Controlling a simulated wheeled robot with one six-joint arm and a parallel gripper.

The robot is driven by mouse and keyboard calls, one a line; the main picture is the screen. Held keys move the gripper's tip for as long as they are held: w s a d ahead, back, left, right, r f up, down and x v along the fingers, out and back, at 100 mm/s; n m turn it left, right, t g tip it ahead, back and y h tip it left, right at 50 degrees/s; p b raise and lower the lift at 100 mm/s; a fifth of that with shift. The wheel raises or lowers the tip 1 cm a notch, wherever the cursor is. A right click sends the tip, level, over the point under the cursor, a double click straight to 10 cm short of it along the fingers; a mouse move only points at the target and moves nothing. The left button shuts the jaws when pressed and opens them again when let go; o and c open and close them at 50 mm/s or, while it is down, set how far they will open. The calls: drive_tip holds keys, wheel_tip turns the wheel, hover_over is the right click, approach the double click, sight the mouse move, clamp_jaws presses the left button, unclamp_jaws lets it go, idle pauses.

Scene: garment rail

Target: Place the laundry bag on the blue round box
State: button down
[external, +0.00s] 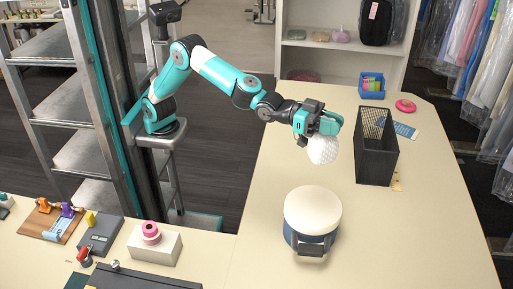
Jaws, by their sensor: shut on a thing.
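My gripper (327,121) is shut on a white, textured laundry bag (323,150) and holds it up above the cream table. The bag hangs below the fingers. The blue round box (298,239) stands on the table nearer the camera, a little left of and below the bag in the picture. It has a cream round top (313,208) and a dark handle at its front. The bag and the box are apart. The fingertips are partly hidden by the gripper body and the bag.
A black mesh bin (376,150) stands just right of the bag. A blue container (372,85) and a pink ring (405,105) lie farther back. A white block (154,246) with a pink roll is at the lower left. The table right of the box is clear.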

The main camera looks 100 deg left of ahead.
drive_tip(key=shift+d+r+m+g+h+p, duration=0.15)
drive_tip(key=shift+d+r+m+h+p, duration=0.15)
drive_tip(key=shift+d, duration=0.25)
drive_tip(key=shift+d+r+m+g+h+p, duration=0.15)
drive_tip(key=shift+d+r+m+h+p, duration=0.15)
drive_tip(key=shift+d, duration=0.25)
wheel_tip(320, 180, down, 20)
drive_tip(key=p, duration=0.6)
drive_tip(key=shift+d+f+p, duration=0.2)
drive_tip(key=shift+d+p, duration=0.05)
drive_tip(key=shift+p, duration=0.15)
drive_tip(key=shift+f, duration=0.15)
drive_tip(key=c, duration=1)
unclamp_jaws()
drive_tip(key=shift+o, duration=0.2)
drive_tip(key=shift+s, duration=0.15)
